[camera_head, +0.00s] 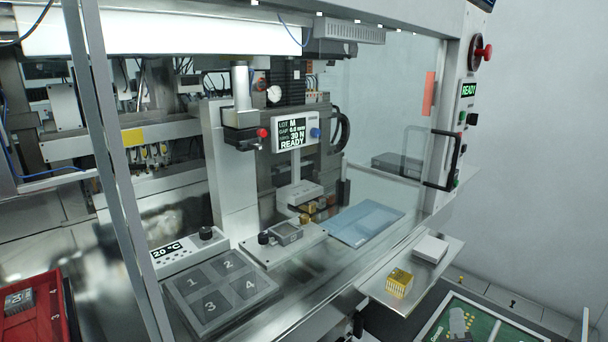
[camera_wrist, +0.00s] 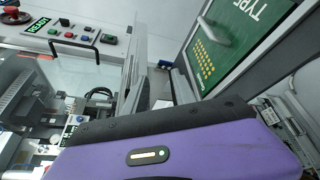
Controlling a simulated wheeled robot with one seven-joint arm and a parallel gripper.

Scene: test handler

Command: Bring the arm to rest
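My arm does not show in the head view. In the wrist view a large purple housing (camera_wrist: 215,140) with a black edge strip and a small lit bar fills the lower middle. It looks like part of my own body. Beyond it, tilted in the picture, are a green board marked TYPE (camera_wrist: 228,42) and a button panel (camera_wrist: 68,40) with a READY display.
The head view shows a test machine with a READY screen (camera_head: 295,132), a numbered four-place plate (camera_head: 222,293), and a blue sheet (camera_head: 366,223). A side shelf (camera_head: 381,291) holds a yellow part (camera_head: 399,283) and a white block (camera_head: 431,248). A red bin (camera_head: 42,325) stands at left.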

